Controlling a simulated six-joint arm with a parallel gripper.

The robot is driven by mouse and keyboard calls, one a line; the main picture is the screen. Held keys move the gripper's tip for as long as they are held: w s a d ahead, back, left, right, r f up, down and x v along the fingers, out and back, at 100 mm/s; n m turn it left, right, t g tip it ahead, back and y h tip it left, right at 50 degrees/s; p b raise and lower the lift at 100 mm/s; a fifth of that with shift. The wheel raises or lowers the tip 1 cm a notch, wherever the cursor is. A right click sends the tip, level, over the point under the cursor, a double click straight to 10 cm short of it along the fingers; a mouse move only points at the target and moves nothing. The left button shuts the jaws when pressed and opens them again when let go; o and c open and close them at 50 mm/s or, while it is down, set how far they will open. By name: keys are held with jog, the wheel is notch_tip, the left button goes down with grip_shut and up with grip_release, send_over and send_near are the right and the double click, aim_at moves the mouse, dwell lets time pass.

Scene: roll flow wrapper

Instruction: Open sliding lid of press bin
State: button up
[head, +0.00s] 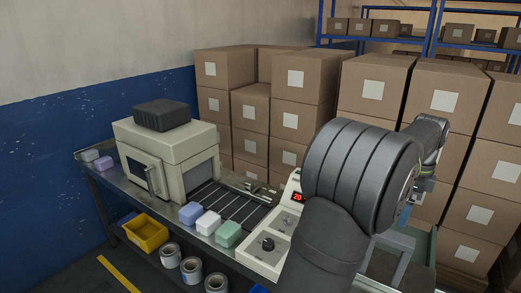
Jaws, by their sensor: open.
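My arm fills the right half of the head view, and its large ribbed dark joint blocks much of the bench's right end. A grey-green boxy structure (424,247) shows partly below and right of the joint. It may be the press bin, but I cannot tell its lid or whether it is open or shut.
A beige machine (165,155) with a dark block on top stands on the metal bench. Small coloured blocks (208,222) lie by its dark slatted bed. A control panel (270,243) reads 20. A yellow bin (146,236) and rolls sit lower. Stacked cartons (215,72) stand close behind.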

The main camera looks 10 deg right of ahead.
jog(key=c, duration=1.1)
jog(key=shift+a+f, duration=0.25)
jog(key=shift+a, duration=0.1)
jog(key=shift+c, duration=0.2)
jog(key=s+a+f+g+h, duration=0.3)
jog(key=a+f, duration=0.7)
jog(key=a, duration=0.4)
jog(key=x, duration=1.7)
jog(key=shift+s+d+f, duration=0.1)
jog(key=shift+s+f, duration=0.05)
jog(key=shift+s, duration=0.15)
jog(key=shift+c, duration=0.5)
grip_shut()
